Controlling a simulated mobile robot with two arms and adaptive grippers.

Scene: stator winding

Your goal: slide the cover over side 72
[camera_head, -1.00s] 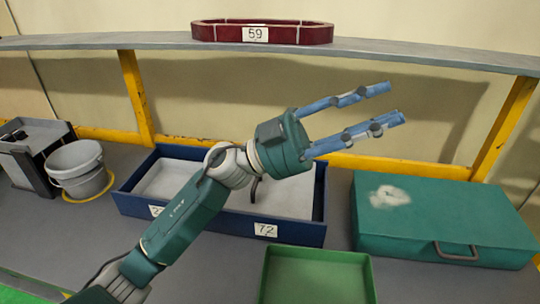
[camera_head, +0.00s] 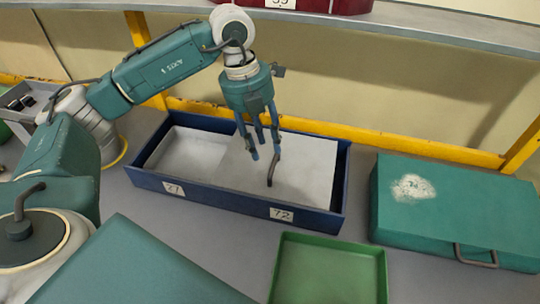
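A long blue box (camera_head: 232,200) stands on the grey bench, with one label reading 72 at its front right and another at its front left, perhaps 71 or 21. A flat pale grey cover (camera_head: 310,160) lies at the right, over the side labelled 72. A dark curved handle (camera_head: 273,170) stands up from it. The left side shows a recessed pale floor (camera_head: 185,152). My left gripper (camera_head: 264,153) points down just above the cover, close behind the handle. Its fingers are apart, and I see nothing held. My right gripper is not in view.
A green tray (camera_head: 328,240) lies in front of the box at the right. A green case (camera_head: 455,205) with a pale patch stands right of the box.

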